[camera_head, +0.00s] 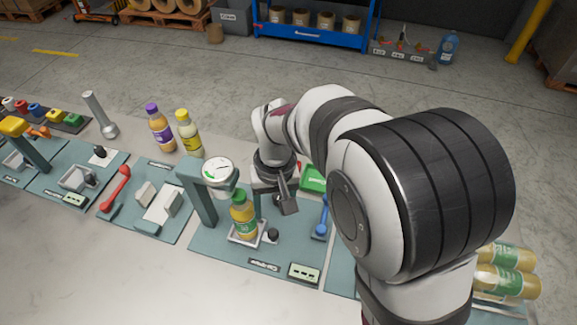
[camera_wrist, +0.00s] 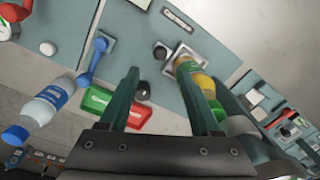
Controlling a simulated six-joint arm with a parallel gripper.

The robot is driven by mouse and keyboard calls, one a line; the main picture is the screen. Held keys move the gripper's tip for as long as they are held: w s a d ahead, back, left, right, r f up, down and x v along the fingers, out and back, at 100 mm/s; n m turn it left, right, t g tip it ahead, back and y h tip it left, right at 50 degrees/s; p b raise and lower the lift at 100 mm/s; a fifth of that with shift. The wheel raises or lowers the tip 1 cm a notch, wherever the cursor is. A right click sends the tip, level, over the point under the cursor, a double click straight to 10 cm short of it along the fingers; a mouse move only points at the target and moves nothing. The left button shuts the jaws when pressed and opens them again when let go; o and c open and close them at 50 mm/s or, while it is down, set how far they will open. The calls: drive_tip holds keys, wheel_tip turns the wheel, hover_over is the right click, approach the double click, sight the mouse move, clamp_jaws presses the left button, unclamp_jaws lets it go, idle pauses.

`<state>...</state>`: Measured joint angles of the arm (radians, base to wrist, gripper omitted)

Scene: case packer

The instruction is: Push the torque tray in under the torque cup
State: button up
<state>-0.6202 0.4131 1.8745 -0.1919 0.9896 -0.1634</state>
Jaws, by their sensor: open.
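The torque cup (camera_head: 222,184) hangs under the round white dial on the teal post, behind and above the tray. In the wrist view the tray (camera_wrist: 195,53) and knob (camera_wrist: 160,51) show beyond the fingertips. My gripper (camera_head: 273,208) is open and empty, to the right of the bottle and post. Its fingers (camera_wrist: 160,72) frame no tray part.
A blue handled tool (camera_head: 321,218) lies right of the tray. A green bin (camera_head: 312,178) stands behind it. A small display box (camera_head: 304,273) sits at the board's front. Purple-capped (camera_head: 160,130) and yellow-capped (camera_head: 188,135) bottles stand behind, left.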

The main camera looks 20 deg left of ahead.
sight(273, 232)
drive_tip(key=f, duration=1)
drive_tip(key=shift+s+a+f, duration=0.15)
drive_tip(key=shift+a+f, duration=0.1)
drive_tip(key=shift+c, duration=0.2)
clamp_jaws()
idle(0.6)
